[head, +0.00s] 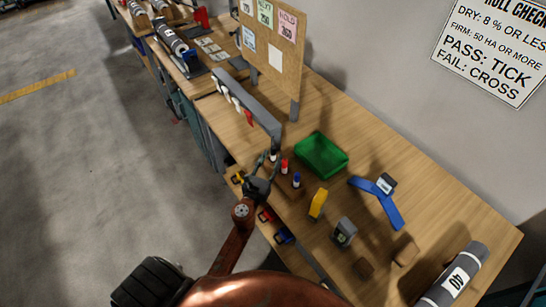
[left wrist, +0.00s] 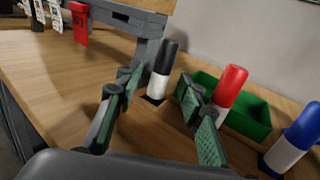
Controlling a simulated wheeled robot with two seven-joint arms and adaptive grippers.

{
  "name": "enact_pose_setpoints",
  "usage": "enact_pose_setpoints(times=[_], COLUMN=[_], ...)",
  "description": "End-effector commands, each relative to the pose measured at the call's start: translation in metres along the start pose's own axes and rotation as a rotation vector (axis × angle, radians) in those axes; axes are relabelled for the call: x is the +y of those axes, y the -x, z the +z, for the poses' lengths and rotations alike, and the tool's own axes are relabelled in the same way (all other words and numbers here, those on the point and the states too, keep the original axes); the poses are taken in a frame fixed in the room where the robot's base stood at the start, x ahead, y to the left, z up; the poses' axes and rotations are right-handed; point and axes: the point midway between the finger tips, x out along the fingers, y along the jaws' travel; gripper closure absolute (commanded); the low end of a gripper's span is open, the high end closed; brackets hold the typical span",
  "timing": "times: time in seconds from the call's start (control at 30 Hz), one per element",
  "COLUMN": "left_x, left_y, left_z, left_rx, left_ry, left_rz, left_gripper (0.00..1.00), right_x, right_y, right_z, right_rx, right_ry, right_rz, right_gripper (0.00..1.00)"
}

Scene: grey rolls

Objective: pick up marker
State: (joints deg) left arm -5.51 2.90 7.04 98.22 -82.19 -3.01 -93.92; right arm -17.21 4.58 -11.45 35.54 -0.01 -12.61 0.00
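A black-capped marker (left wrist: 164,70) with a white body shows in the left wrist view, beyond and between the spread fingers of my left gripper (left wrist: 158,80). The fingers appear apart from it. A red-capped marker (left wrist: 230,88) stands to its right, just behind the right finger, and a blue-capped marker (left wrist: 292,140) is at the far right. In the head view, my left gripper (head: 268,160) is over the bench's near edge beside the red marker (head: 284,166) and blue marker (head: 297,180). My right gripper is not in view.
A green tray (head: 321,163) sits behind the markers. A grey rack (head: 246,106) with hanging tags stands to the left. A yellow block (head: 318,203), a blue angled piece (head: 385,199), a grey device (head: 344,232) and a grey roll (head: 455,280) lie right.

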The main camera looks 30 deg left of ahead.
Motion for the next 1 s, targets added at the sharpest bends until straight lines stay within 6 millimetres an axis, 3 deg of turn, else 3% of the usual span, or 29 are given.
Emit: enact_pose_setpoints(times=[0.13,0.43,0.93,1.0], left_x=[0.000,0.000,0.000,0.000], left_y=[-0.018,-0.022,-0.021,-0.021], left_z=[0.000,-0.001,-0.001,-0.001], left_rx=[0.000,0.001,0.001,0.001], left_ry=[0.002,0.002,0.003,0.003], left_rz=[-0.001,0.001,0.001,0.001], left_gripper=[0.64,0.65,0.99,1.00], right_x=[0.000,0.000,0.000,0.000], right_y=[0.001,0.001,0.001,0.001], right_z=[-0.001,-0.001,-0.001,-0.001], right_rx=[0.000,0.000,0.001,0.001], right_ry=[0.000,0.000,0.000,0.000], right_rz=[0.000,0.000,0.000,0.000], right_gripper=[0.00,0.00,0.00,0.00])
